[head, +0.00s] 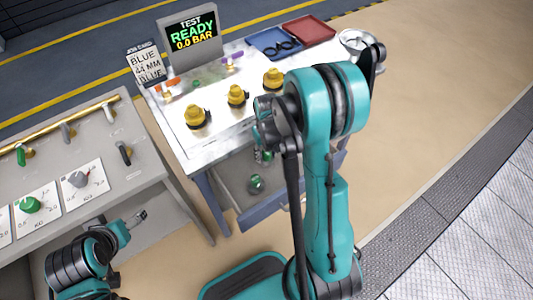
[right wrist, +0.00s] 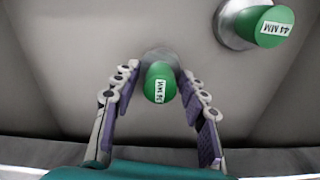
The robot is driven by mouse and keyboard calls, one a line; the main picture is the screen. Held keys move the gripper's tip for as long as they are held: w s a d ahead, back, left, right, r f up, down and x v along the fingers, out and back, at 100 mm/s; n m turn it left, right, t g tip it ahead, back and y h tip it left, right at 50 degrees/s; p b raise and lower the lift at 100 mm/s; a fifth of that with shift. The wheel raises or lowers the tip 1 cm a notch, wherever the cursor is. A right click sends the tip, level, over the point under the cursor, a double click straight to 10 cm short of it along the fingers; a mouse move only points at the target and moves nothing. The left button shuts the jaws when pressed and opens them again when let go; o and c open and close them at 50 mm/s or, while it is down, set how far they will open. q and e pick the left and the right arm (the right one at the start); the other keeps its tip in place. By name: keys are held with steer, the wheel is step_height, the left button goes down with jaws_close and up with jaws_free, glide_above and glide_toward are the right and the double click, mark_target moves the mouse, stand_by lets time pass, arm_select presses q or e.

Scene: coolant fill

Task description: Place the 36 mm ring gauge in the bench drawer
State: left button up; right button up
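The 36 mm ring gauge (right wrist: 160,85), with a green labelled handle and grey base, stands between the fingers of my right gripper (right wrist: 159,72) in the right wrist view. The fingers are apart, with a gap visible on each side of the handle. The gauge is on the grey floor of the open bench drawer (head: 232,178). A larger green 44 mm gauge (right wrist: 270,27) stands beside it; one green gauge (head: 256,183) shows in the drawer in the head view. My right arm partly hides the drawer. My left gripper (head: 139,217) is away from it, at lower left.
The bench top (head: 222,125) carries several yellow-topped fittings (head: 237,96), a blue tray (head: 272,43), a red tray (head: 306,30) and a screen (head: 191,34) reading test ready, 0.0 bar. A job card (head: 148,66) stands beside the screen. A grey control panel (head: 90,135) is at left.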

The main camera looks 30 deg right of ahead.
step_height(320, 180, up, 12)
steer(key=p, duration=0.5)
steer(key=s+a+r+n+t, duration=0.1)
steer(key=s+a+r+t, duration=0.6)
steer(key=s+a+r, duration=0.3)
steer(key=shift+s+a+r, duration=0.3)
steer(key=shift+s+r, duration=0.25)
steer(key=shift+r, duration=0.7)
